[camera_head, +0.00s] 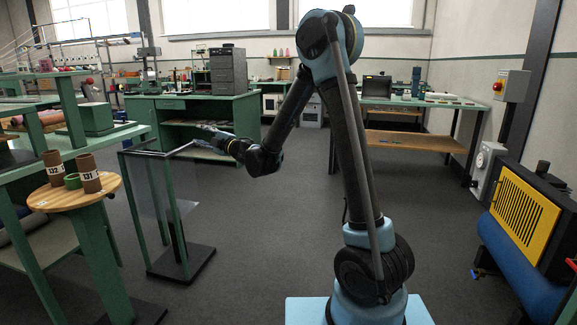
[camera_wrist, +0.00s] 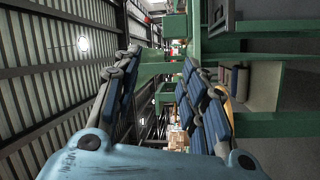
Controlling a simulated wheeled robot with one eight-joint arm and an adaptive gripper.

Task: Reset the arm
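My arm rises from its light blue base and bends over to the left in the head view. My gripper (camera_head: 208,131) is at its end, pointing left, small and dark there. In the wrist view my gripper (camera_wrist: 161,60) shows two blue-padded fingers spread apart, with nothing between them. The wrist picture is turned on its side. In the head view the gripper appears just above the top of a dark-framed stand with a clear panel (camera_head: 158,192); I cannot tell how far apart they are.
A round wooden stool-like table (camera_head: 62,201) at the left bears brown cylinders (camera_head: 88,172) and a green ring (camera_head: 72,181). A green workbench (camera_head: 235,112) stands behind the gripper. A blue tank machine with a yellow grille (camera_head: 522,208) is at the right. The middle floor is clear.

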